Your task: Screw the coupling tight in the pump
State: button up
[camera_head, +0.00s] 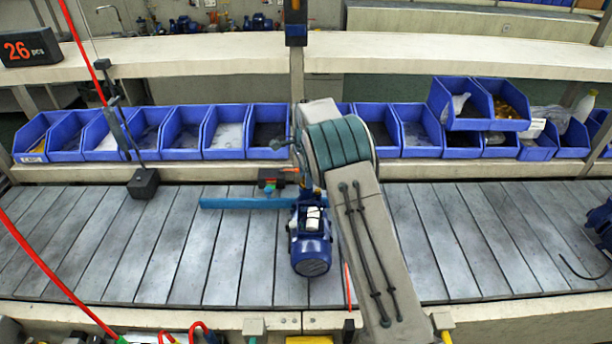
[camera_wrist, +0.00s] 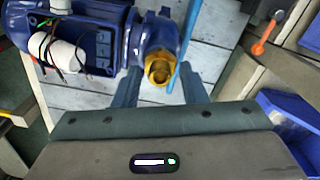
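The blue pump (camera_head: 311,240) lies on the slatted conveyor, below and left of my arm's elbow. In the wrist view the pump (camera_wrist: 95,40) fills the upper left, with its rounded head at the upper middle. The brass-yellow coupling (camera_wrist: 159,71) sits at the opening of that head; its thread and how deep it sits cannot be seen. My gripper (camera_wrist: 162,82) is open, its two blue-grey fingers apart, with the coupling showing in line with the gap between them. Contact cannot be made out. In the head view the gripper and coupling are mostly hidden.
A light-blue bar (camera_head: 245,203) lies on the conveyor (camera_head: 130,240) beside the pump. A row of blue bins (camera_head: 225,140) stands along the back edge. A dark stand (camera_head: 144,183) is at left. An orange-ended part (camera_wrist: 258,47) is right of the gripper. The conveyor's left side is mostly clear.

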jog(key=n, duration=0.3)
dwell(0.5)
grip_shut()
jog(key=shift+m, duration=1.5)
jog(key=m, duration=0.3)
